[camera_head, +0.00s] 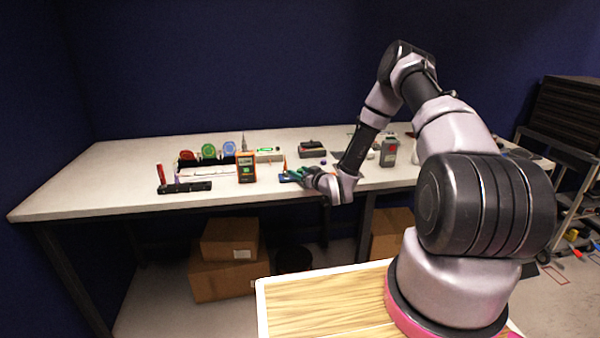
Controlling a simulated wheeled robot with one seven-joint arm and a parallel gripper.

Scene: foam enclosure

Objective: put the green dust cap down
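My gripper (298,175) is low over the front edge of the white workbench (110,190), near its middle, pointing left. Its fingers are small and dark teal here, and I cannot tell whether they are open or shut. I cannot make out a green dust cap in or beside the gripper; it may be hidden or too small to see. A small blue item (286,179) lies at the fingertips, with a thin orange upright piece (285,164) just behind it.
Left of the gripper stand an orange-framed meter (246,168), a black bar (186,187) and round green (209,151) and blue (229,149) items. A dark box (312,149) and a grey device (388,152) stand to the right. Cardboard boxes (231,275) sit under the bench.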

